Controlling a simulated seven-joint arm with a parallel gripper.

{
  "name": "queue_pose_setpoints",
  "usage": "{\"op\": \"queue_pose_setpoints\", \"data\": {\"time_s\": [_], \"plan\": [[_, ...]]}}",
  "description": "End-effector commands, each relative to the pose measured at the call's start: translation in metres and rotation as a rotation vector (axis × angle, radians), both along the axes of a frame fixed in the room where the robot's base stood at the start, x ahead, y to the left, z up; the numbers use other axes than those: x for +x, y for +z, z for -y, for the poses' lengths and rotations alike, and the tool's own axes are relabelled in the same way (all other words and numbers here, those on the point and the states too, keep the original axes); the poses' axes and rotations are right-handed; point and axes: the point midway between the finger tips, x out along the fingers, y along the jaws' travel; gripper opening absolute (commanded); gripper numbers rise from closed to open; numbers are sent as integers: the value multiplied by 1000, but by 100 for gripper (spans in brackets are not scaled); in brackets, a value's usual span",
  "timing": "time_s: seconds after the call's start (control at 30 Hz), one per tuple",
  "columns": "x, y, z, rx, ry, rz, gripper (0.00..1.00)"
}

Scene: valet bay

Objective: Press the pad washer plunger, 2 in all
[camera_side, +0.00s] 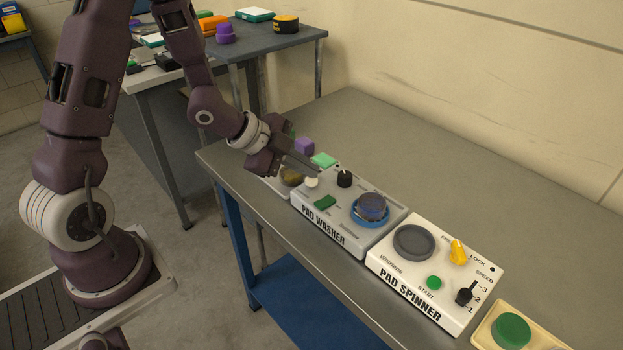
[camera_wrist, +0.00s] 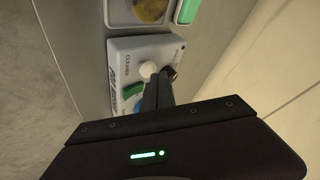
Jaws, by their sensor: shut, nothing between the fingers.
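The pad washer (camera_side: 336,223) is a grey box on the bench, lettered on its front. On its top are a white knob (camera_side: 311,182), a black knob (camera_side: 344,179), a green button (camera_side: 325,202) and a dark blue round pad (camera_side: 371,206) in a blue ring. Which part is the plunger is not labelled legibly. My gripper (camera_side: 317,173) is shut and empty, its fingertips close to the white and black knobs. In the wrist view the fingers (camera_wrist: 160,82) cover part of the panel beside the white knob (camera_wrist: 148,70); I cannot tell whether they touch.
The pad spinner (camera_side: 430,275) stands to the right of the washer, and a cream box with a green button (camera_side: 511,331) lies further right. Another device with an amber disc (camera_side: 291,176) is behind my gripper.

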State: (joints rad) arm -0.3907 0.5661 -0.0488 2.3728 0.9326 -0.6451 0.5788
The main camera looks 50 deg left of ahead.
Motion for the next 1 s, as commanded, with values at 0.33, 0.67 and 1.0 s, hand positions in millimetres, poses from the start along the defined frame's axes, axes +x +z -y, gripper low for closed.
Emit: {"op": "queue_pose_setpoints", "data": {"time_s": [0.33,0.67,1.0], "plan": [[0,0,0,0,0,0,0],[0,-4,0,-1,0,1,0],[0,-9,0,-2,0,-1,0]]}}
